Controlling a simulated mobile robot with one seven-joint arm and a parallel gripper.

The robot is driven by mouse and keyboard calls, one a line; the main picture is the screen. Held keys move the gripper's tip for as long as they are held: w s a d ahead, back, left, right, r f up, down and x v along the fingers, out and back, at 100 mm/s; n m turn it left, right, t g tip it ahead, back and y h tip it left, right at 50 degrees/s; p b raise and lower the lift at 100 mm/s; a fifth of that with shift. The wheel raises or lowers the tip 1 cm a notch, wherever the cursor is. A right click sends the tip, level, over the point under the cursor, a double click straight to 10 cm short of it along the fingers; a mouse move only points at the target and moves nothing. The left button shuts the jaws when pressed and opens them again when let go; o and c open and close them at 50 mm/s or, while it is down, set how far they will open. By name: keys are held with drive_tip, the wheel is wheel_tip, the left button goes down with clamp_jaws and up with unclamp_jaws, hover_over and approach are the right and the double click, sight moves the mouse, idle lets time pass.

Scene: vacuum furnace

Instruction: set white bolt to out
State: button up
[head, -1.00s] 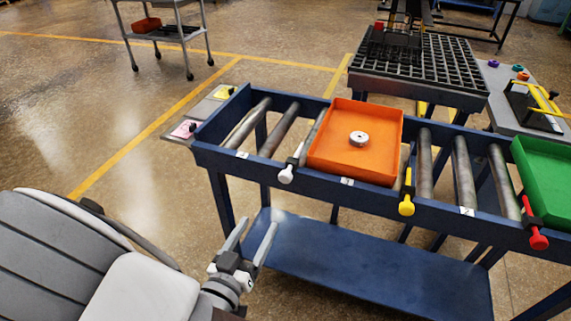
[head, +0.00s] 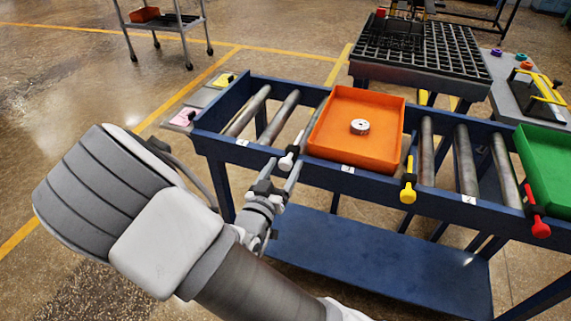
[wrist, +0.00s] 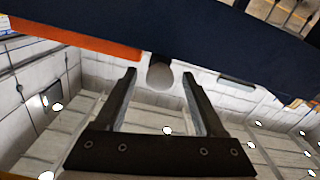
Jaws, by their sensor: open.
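The white bolt (head: 286,162) sticks out from the front rail of the blue roller table, left of the orange tray. My gripper (head: 281,173) is right at it in the head view, with its fingers reaching up toward the rail. In the wrist view the bolt's round knob (wrist: 160,75) shows between the tips of my two open fingers (wrist: 159,84), below the dark blue rail (wrist: 190,30). The fingers stand apart on either side of the knob, with gaps visible. The bolt's shaft is mostly hidden behind the knob in the wrist view.
The orange tray (head: 330,155) holding a metal ring (head: 359,127) sits on the rollers just right of the bolt. A yellow bolt (head: 408,190), a red bolt (head: 540,228) and a green tray (head: 545,190) are farther right. A blue lower shelf (head: 380,255) lies below the rail.

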drive_tip(key=shift+x, duration=0.85)
clamp_jaws()
idle(0.8)
